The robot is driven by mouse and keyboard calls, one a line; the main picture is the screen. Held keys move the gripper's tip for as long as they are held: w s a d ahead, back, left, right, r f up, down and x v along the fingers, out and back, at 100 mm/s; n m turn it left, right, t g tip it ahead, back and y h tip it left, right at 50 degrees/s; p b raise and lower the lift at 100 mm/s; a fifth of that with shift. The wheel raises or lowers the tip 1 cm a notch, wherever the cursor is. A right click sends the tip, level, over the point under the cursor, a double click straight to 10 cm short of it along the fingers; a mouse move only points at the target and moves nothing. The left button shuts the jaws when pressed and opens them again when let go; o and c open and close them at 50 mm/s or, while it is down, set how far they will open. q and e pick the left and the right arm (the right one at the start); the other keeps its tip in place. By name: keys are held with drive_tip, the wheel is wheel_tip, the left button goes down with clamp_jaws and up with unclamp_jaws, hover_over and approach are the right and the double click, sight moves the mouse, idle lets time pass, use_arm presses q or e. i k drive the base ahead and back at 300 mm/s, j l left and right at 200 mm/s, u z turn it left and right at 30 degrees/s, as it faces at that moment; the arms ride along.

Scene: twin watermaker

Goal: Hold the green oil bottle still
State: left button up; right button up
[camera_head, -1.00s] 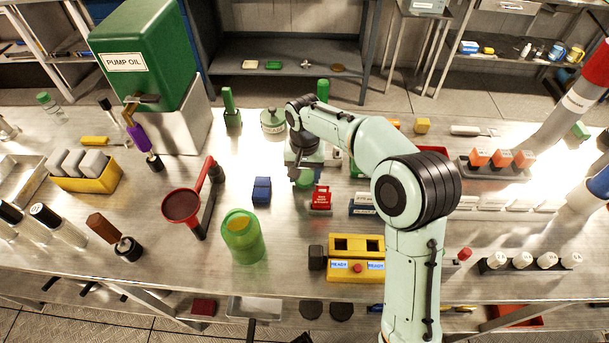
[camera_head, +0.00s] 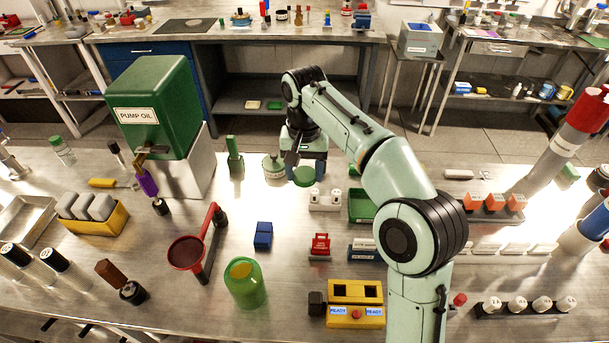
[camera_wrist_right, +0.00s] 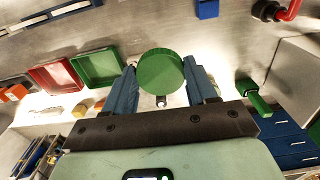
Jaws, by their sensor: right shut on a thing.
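In the right wrist view this green piece (camera_wrist_right: 161,72) sits between the two blue fingers. Whether anything hangs below it is hidden. My left gripper is not in view.
The green pump oil tank (camera_head: 155,105) stands at the back left. A red funnel on a stand (camera_head: 187,251) is left of the bottle, a blue block (camera_head: 263,236) behind it, and a yellow ready box (camera_head: 355,300) to its right. A labelled jar (camera_head: 273,167) stands beside my right gripper.

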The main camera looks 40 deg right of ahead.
sight(244, 279)
drive_tip(key=k+j, duration=0.75)
drive_tip(key=j, duration=0.2)
